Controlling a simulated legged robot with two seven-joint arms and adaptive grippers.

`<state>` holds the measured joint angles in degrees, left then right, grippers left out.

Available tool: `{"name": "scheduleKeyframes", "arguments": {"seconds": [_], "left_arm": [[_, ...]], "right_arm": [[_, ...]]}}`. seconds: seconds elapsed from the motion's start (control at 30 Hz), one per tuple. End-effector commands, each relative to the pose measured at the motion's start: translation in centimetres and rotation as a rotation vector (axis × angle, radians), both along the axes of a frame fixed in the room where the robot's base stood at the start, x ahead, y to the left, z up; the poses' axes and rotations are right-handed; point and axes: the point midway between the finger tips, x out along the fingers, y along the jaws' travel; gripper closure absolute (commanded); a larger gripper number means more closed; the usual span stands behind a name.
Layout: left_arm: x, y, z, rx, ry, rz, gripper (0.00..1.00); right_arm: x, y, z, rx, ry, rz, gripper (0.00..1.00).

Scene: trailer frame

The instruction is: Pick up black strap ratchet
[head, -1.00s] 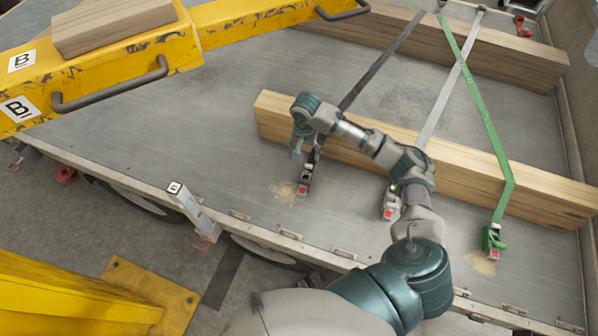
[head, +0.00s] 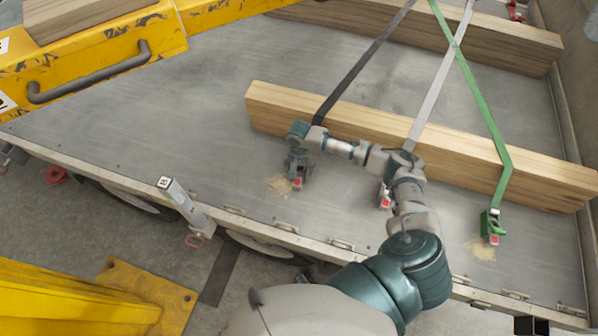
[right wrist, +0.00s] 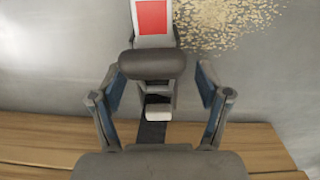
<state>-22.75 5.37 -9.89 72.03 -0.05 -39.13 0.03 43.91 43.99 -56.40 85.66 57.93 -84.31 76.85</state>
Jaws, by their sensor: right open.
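The black strap ratchet (head: 299,183) lies on the trailer bed with a red and white label at its near end; my right gripper partly hides it in the head view. The black strap (head: 363,68) runs from it over the timber beams. My right gripper (head: 297,168) is right over the ratchet, pointing down. In the right wrist view, the ratchet (right wrist: 152,66) sits between the two spread fingers of the right gripper (right wrist: 160,80), with a gap on each side. My left gripper is not in view.
A white strap's ratchet (head: 385,197) lies to the right, close to my forearm, and a green ratchet (head: 490,226) lies farther right. A timber beam (head: 270,105) lies just behind the ratchet. A yellow beam (head: 120,50) crosses the upper left. The bed left of the ratchet is clear.

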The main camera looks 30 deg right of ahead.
Motion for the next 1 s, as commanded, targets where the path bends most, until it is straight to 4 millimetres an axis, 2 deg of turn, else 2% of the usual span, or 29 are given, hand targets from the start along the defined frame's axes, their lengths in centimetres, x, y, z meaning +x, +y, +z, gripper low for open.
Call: {"name": "scheduleKeyframes", "arguments": {"seconds": [0.1, 0.27, 0.3, 0.6, 0.87, 0.93, 1.0], "left_arm": [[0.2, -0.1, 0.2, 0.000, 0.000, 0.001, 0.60], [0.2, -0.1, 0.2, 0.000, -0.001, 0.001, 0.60], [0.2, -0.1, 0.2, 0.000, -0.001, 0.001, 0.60], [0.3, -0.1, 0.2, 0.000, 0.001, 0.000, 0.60], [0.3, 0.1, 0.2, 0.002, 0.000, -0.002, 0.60], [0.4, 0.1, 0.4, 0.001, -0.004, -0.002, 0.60], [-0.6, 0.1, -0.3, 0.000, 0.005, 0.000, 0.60]], "right_arm": [[0.0, -0.1, -0.7, -0.001, -0.001, 0.000, 0.24], [0.0, 0.0, -0.6, -0.001, -0.001, 0.000, 0.24], [0.0, 0.0, -0.6, -0.001, -0.001, 0.000, 0.26], [0.0, 0.2, -0.6, -0.003, 0.000, 0.000, 1.00], [0.0, 0.0, -0.3, 0.001, -0.002, 0.000, 1.00], [0.1, 0.0, 0.5, 0.002, -0.004, 0.000, 1.00], [0.1, 0.0, 1.7, 0.002, -0.004, -0.001, 1.00]]}}
